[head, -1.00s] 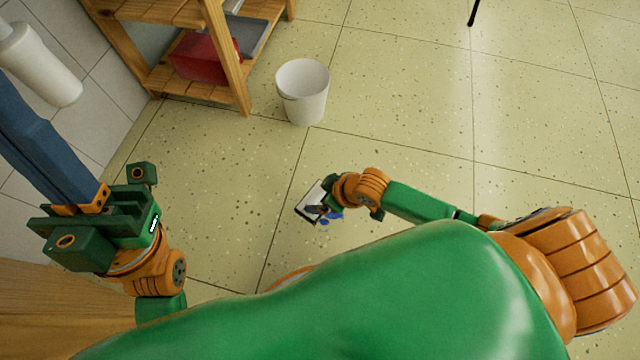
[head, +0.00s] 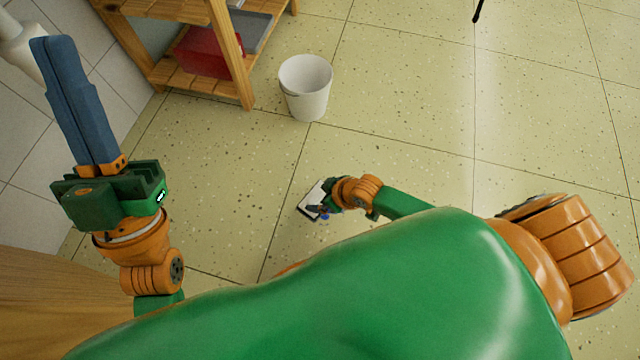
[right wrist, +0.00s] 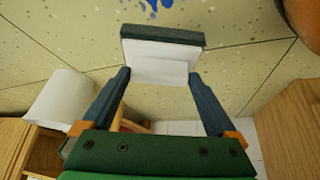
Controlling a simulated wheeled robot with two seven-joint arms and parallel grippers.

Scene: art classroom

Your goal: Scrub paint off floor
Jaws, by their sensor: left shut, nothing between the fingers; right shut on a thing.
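My right gripper (head: 320,208) is low over the floor in the head view, shut on a scrubber (head: 312,198) that looks white with a dark edge. In the right wrist view the scrubber (right wrist: 160,69) has a white body and a dark green pad, held between the two blue fingers. Blue paint (head: 324,217) shows on the floor right beside the scrubber, partly hidden by my gripper. The paint (right wrist: 153,4) also shows beyond the pad in the right wrist view. Whether the pad touches the floor is unclear. My left gripper (head: 53,42) is shut and empty, raised at the left.
A white bucket (head: 306,90) stands on the floor beyond the scrubber. A wooden shelf (head: 240,70) with a red box (head: 205,52) stands at the upper left by the tiled wall. Wooden furniture (head: 50,300) is at the lower left.

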